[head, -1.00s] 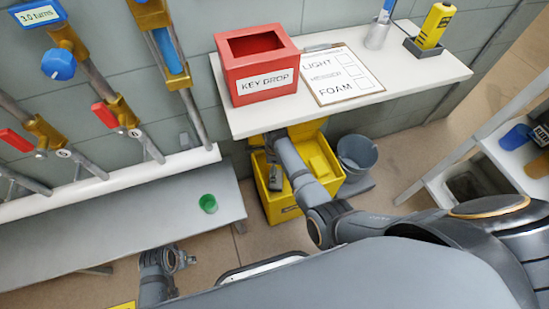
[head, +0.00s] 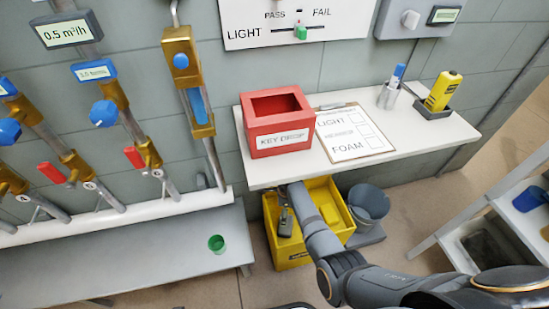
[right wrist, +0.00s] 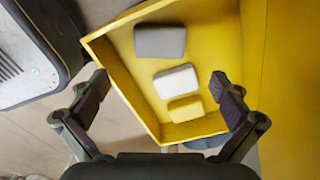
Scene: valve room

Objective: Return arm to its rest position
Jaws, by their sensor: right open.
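My right arm reaches down below the white shelf in the head view. Its right gripper (head: 285,212) is over the yellow bin (head: 290,255), partly hidden by my own arm. In the right wrist view the right gripper (right wrist: 165,98) is open with nothing between its fingers. Beyond the fingers, the yellow bin (right wrist: 215,50) holds a grey block (right wrist: 160,41), a white block (right wrist: 176,81) and a small yellow block (right wrist: 186,108). My left gripper is out of the head view.
The white shelf (head: 425,135) overhangs the bin and carries a red key drop box (head: 276,122) and a clipboard (head: 352,134). A grey bucket (head: 369,204) stands right of the bin. A green cup (head: 217,244) sits on the grey bench (head: 130,262) at left.

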